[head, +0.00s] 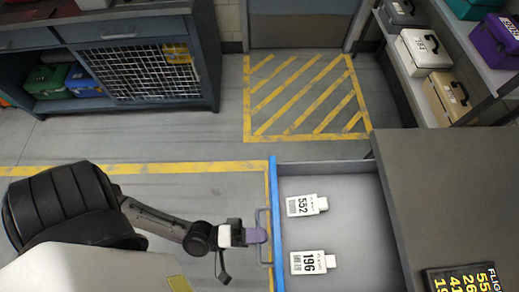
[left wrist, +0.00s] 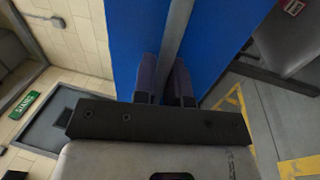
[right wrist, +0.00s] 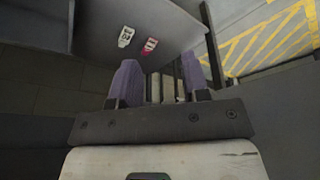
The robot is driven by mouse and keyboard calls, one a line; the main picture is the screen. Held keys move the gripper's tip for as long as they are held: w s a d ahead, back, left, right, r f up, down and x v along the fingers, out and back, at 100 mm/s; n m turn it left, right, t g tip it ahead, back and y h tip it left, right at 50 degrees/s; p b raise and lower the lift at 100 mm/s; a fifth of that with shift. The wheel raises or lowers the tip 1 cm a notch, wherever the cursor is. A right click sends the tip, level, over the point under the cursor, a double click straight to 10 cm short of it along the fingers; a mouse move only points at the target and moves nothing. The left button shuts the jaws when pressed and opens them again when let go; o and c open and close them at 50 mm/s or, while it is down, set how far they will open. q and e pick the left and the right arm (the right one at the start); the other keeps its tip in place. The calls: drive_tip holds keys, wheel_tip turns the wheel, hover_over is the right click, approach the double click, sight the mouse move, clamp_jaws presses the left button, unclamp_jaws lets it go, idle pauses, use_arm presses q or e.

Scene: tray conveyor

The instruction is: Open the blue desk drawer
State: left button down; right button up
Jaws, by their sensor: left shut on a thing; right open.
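The blue desk drawer (head: 275,185) stands pulled out from the desk, with its grey inside showing in the head view. Its blue front (left wrist: 225,40) fills much of the left wrist view. The drawer's grey bar handle (head: 258,213) is on the blue front. My left gripper (head: 257,236) is shut on this handle; in the left wrist view the bar (left wrist: 177,30) runs between its purple fingers. My right gripper (right wrist: 160,78) is open, with its fingers apart and nothing seen held; it is outside the head view.
Two white tags, 552 (head: 303,205) and 196 (head: 310,263), lie in the drawer. The desk top (head: 445,190) with a black flight board (head: 462,281) is at right. Shelves with cases (head: 425,48) stand behind. A caged cabinet (head: 140,72) is at back left. The striped floor area is clear.

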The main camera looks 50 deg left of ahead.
use_arm(q)
drive_tip(key=c, duration=1.2)
unclamp_jaws()
drive_tip(key=shift+s+a, duration=0.15)
drive_tip(key=shift+s, duration=0.05)
drive_tip(key=p+v, duration=0.2)
drive_tip(key=v, duration=1.1)
